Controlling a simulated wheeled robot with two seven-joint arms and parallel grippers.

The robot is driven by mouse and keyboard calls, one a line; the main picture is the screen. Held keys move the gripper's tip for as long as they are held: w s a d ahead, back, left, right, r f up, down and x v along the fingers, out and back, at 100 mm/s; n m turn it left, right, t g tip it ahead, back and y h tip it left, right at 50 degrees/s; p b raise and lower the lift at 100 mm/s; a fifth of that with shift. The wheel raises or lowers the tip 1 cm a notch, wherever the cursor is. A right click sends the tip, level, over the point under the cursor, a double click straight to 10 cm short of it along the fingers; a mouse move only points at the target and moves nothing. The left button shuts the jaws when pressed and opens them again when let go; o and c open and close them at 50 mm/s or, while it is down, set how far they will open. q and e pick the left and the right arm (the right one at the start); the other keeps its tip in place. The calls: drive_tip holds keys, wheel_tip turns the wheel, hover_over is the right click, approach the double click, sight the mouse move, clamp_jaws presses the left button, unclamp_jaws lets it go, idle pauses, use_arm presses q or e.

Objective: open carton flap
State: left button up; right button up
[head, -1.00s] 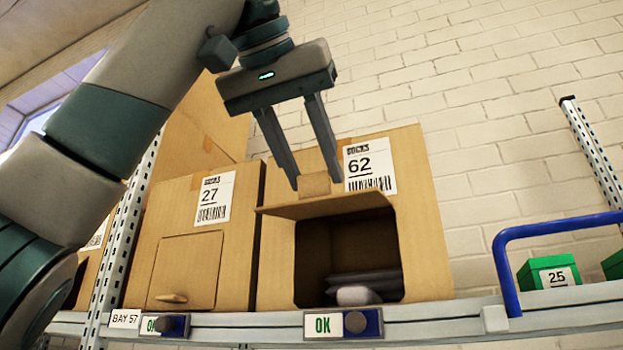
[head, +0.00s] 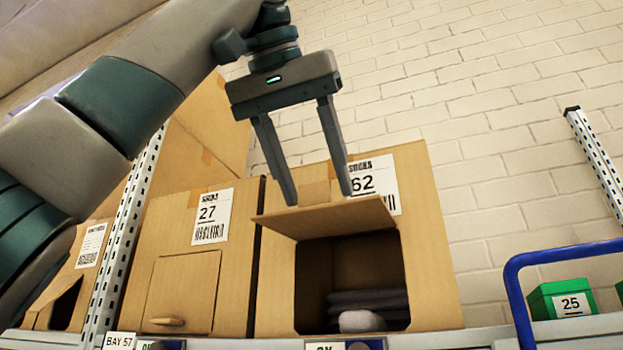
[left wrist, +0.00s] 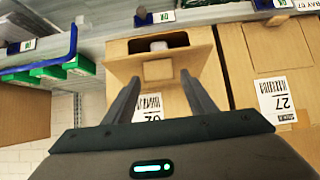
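Carton 62 (head: 432,270) stands on the shelf with its front flap (head: 325,217) swung up and out above a dark opening. Dark folded items and a pale rounded item (head: 361,321) lie inside. My left gripper (head: 320,199) is above the flap, its two fingers spread apart with nothing between them. Its fingertips overlap the flap's upper side in the head view; I cannot tell if they touch it. In the left wrist view the flap (left wrist: 158,70) shows just beyond the fingers. My right gripper is not in view.
Carton 27 (head: 232,272) stands directly left with its flap (head: 185,290) closed. A blue rail (head: 517,300) and a green bin (head: 547,304) are at the right. A perforated upright (head: 125,235) stands left of carton 27. The wall space above is clear.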

use_arm(q)
drive_tip(key=shift+w+d, duration=0.1)
drive_tip(key=shift+w, duration=0.25)
drive_tip(key=p+v, duration=0.1)
drive_tip(key=v, duration=1.1)
drive_tip(key=shift+p, duration=0.3)
drive_tip(key=shift+f, duration=0.1)
